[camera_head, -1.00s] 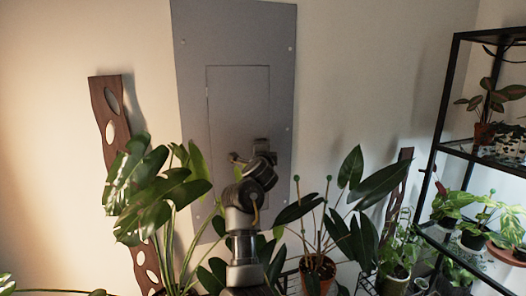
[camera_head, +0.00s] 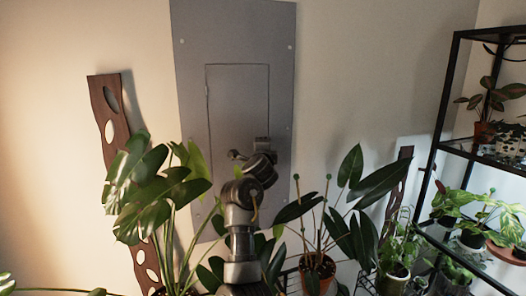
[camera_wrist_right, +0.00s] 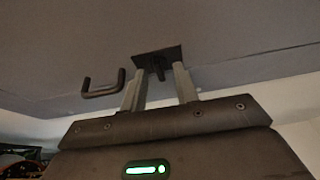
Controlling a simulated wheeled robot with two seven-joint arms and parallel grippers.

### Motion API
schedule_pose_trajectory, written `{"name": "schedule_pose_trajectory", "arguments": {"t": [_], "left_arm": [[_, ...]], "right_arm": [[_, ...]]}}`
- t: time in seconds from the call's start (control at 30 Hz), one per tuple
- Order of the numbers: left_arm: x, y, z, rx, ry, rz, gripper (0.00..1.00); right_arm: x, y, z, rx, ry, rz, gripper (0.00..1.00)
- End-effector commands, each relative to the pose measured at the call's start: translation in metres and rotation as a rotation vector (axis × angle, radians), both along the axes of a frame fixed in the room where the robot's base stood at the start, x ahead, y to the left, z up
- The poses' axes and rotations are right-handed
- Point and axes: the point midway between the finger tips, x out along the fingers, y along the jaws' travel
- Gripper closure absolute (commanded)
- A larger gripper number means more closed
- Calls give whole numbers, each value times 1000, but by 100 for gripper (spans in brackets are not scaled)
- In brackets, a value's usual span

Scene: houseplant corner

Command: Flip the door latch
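A tall grey wall panel (camera_head: 237,40) holds a door (camera_head: 237,105) with a thin outline. In the right wrist view, a dark square latch plate with a stubby knob (camera_wrist_right: 158,64) is on the grey surface. My right gripper (camera_wrist_right: 159,75) is open, with one finger on each side of the knob and a gap visible on both sides. In the head view, my right arm hides much of the latch area. My left gripper is not in view.
A large-leaved plant (camera_head: 150,190) stands left of my arm, and a potted plant (camera_head: 318,262) stands close on the right. A brown board with holes (camera_head: 108,108) leans on the wall. A black shelf (camera_head: 445,110) with several plants is at the right.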

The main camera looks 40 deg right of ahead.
Motion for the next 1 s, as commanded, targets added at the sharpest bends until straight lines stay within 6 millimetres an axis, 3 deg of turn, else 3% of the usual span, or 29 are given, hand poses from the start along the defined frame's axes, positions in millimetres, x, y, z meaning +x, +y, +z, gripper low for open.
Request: {"name": "schedule_pose_trajectory", "arguments": {"t": [0.17,0.6,1.0], "left_arm": [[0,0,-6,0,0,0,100],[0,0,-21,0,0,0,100],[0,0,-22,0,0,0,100]], "right_arm": [[-11,11,-1,0,-3,2,70],[-70,63,0,2,-3,1,70],[-80,71,0,0,0,0,70]]}}
